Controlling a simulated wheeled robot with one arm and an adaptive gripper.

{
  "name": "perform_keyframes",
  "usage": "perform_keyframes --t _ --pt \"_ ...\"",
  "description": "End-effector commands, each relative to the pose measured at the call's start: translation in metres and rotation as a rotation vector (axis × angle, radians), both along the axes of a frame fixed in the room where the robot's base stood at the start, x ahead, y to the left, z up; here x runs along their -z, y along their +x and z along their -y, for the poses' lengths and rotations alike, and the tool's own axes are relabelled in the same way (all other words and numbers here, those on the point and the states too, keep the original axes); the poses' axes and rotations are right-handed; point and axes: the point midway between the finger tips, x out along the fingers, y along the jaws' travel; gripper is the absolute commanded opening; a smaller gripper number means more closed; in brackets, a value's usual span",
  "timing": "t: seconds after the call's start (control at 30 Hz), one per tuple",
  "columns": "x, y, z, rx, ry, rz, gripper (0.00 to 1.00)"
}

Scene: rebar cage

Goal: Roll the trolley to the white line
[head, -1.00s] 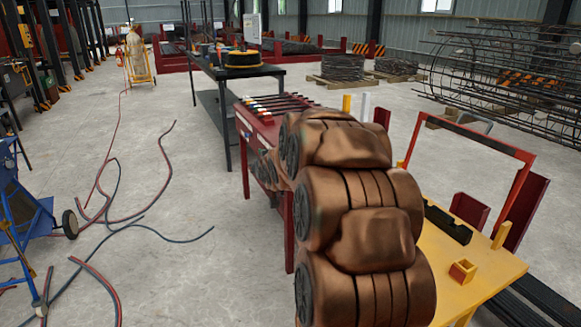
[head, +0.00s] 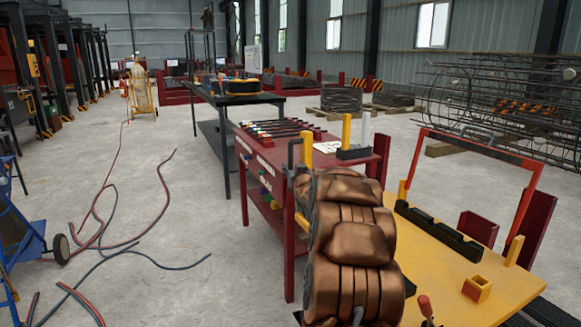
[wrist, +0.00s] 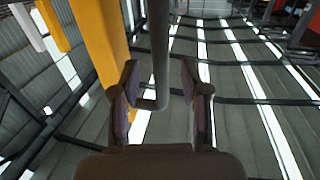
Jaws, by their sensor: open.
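A red shelved cart (head: 262,207), which I take for the trolley, stands ahead in the head view; no wheels show. A bent grey bar (head: 291,151) rises at its near end, partly behind my arm. In the wrist view a grey bar (wrist: 159,50), which looks like this handle, runs between the fingers of my gripper (wrist: 162,100). The gripper is open, with the fingers on both sides of the bar; I cannot tell if either touches it. My arm hides most of the gripper in the head view. I see no white line on the floor.
A yellow bench (head: 460,275) with a red frame stands at the right. A black table (head: 240,98) is beyond the cart. Grey floor (head: 190,215) is free between hoses and cart.

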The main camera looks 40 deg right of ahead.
Motion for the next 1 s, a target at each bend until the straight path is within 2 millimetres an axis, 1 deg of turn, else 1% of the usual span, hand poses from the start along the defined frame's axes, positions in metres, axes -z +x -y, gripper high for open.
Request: perform_keyframes --t 0.03,0.2,0.4,0.83,0.87,1.0 --pt "0.0 0.005 0.003 -0.001 -0.003 0.002 0.45" --pt "0.0 0.018 0.01 0.0 0.0 -0.001 0.45" --pt "0.001 0.029 0.016 0.0 0.001 -0.001 0.45" --pt "0.0 0.033 0.018 0.0 0.001 -0.001 0.45" --pt "0.0 0.033 0.018 0.0 0.001 -0.001 0.43" --pt "0.0 0.033 0.018 0.0 0.001 -0.001 0.29"
